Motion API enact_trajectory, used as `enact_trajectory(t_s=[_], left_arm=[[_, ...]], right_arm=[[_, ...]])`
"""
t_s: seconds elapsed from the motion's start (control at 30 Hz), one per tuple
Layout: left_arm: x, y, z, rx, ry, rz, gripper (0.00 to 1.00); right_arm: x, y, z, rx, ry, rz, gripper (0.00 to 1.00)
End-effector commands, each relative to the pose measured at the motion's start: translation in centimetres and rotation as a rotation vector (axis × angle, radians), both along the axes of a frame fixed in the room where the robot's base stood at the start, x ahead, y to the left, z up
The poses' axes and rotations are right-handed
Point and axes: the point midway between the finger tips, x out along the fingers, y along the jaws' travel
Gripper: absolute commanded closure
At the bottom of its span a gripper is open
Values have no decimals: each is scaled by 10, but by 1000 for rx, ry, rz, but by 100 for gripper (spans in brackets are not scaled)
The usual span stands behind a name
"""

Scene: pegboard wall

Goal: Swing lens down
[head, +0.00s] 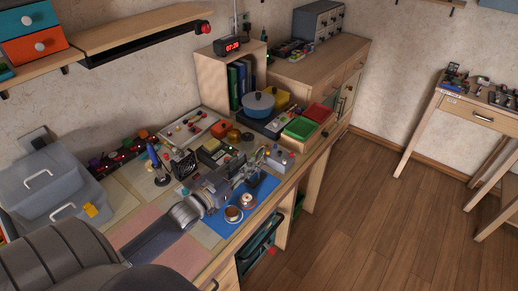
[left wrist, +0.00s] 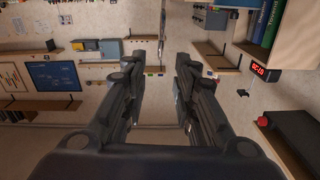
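My left gripper (head: 246,172) is over the workbench, above the back of a blue mat (head: 268,186). In the left wrist view my left gripper (left wrist: 160,70) is open, with a clear gap between its fingers and nothing in it. Small metallic parts show by the fingertips in the head view, but they are too small and too covered to tell whether the lens is among them. No lens can be made out in the left wrist view. Two small round items, one brown (head: 233,214), sit on the mat in front of the gripper. My right gripper is not in view.
A blue pot (head: 258,105), green tray (head: 300,128) and red tray (head: 317,113) stand behind and to the right. A soldering iron stand (head: 158,168) and black fan box (head: 183,164) stand left of the gripper.

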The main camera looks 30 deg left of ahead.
Motion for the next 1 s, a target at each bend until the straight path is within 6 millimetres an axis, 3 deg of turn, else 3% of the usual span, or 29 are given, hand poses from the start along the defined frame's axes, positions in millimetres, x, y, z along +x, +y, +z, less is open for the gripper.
enact_trajectory(t_s=[0.3, 0.5, 0.93, 1.0], left_arm=[[54, -3, 2, 1, -1, 1, 73], [75, -5, 1, 2, 0, 1, 73], [82, -6, 0, 1, 2, 0, 73], [82, -6, 0, 1, 2, 0, 87]], right_arm=[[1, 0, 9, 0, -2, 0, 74], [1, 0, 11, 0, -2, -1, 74], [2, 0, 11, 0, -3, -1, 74], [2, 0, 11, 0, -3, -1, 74]])
